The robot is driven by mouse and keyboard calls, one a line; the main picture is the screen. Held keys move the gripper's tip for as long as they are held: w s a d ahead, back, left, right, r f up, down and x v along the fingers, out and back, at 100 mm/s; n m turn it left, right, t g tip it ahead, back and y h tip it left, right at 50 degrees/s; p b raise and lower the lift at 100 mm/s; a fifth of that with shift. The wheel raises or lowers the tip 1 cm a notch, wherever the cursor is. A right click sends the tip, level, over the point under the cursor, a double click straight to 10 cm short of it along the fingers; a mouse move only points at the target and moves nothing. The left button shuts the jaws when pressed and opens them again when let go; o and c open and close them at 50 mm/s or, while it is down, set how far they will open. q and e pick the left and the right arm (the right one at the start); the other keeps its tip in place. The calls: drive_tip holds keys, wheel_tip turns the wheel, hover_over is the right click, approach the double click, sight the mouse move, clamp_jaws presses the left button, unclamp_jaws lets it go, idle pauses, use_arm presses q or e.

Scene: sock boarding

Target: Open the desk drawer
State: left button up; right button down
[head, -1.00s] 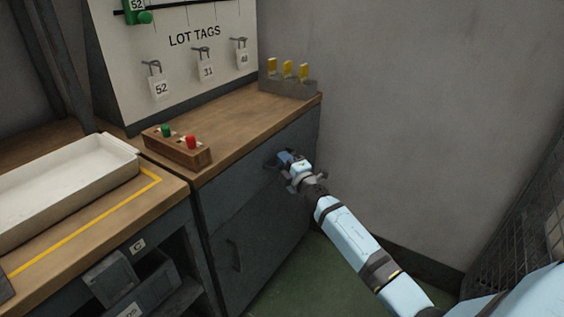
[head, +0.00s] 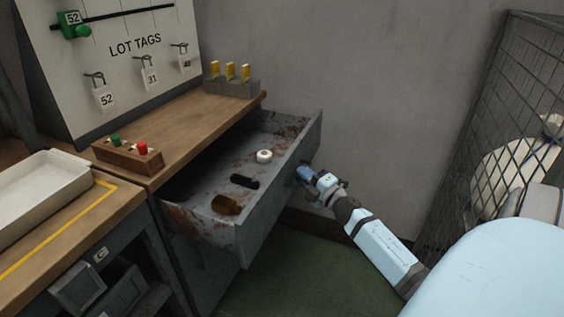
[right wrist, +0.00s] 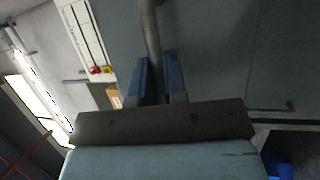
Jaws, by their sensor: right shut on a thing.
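The desk drawer (head: 282,180) is pulled well out from under the wooden desk top in the head view. Its grey, rust-stained inside shows a white roll (head: 264,156), a black item (head: 244,181) and a brown bottle-like item (head: 227,204). My right gripper (head: 303,172) is at the drawer's front face. In the right wrist view its blue fingers (right wrist: 157,82) are closed around the bar handle (right wrist: 150,35). The handle is hidden by the gripper in the head view. My left gripper is not in view.
A wire-mesh cage (head: 470,130) stands at right. Green floor below the drawer is clear.

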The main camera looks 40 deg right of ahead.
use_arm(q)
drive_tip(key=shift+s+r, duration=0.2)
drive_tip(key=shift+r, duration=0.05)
use_arm(e)
drive_tip(key=shift+s+d, duration=0.3)
drive_tip(key=shift+s, duration=0.45)
drive_tip(key=shift+s+d, duration=0.35)
drive_tip(key=shift+s, duration=0.45)
drive_tip(key=shift+s+d, duration=0.3)
drive_tip(key=shift+s, duration=0.45)
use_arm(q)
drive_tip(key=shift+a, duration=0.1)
use_arm(e)
drive_tip(key=c, duration=1.5)
unclamp_jaws()
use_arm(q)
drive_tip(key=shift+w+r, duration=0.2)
use_arm(e)
drive_tip(key=shift+o, duration=0.2)
